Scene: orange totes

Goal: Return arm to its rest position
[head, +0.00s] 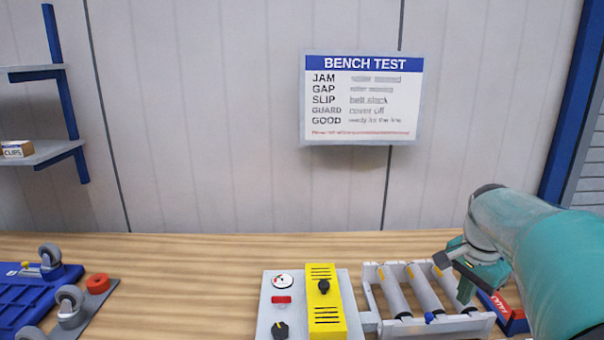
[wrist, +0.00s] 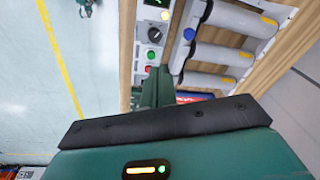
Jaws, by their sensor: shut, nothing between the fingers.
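My teal arm (head: 545,255) reaches in from the right in the head view. My gripper (head: 466,292) is above the right end of the roller unit, fingers downward. In the wrist view my gripper (wrist: 157,88) shows its dark green fingers together, with nothing seen between them. Whether the fingertips touch the unit I cannot tell.
The roller unit (head: 490,323) stands beside a grey control box (head: 265,310) with a yellow slotted cover (head: 325,275). A red and blue bin (head: 516,322) is partly hidden by my arm. A blue caster cart (head: 35,290) is at left.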

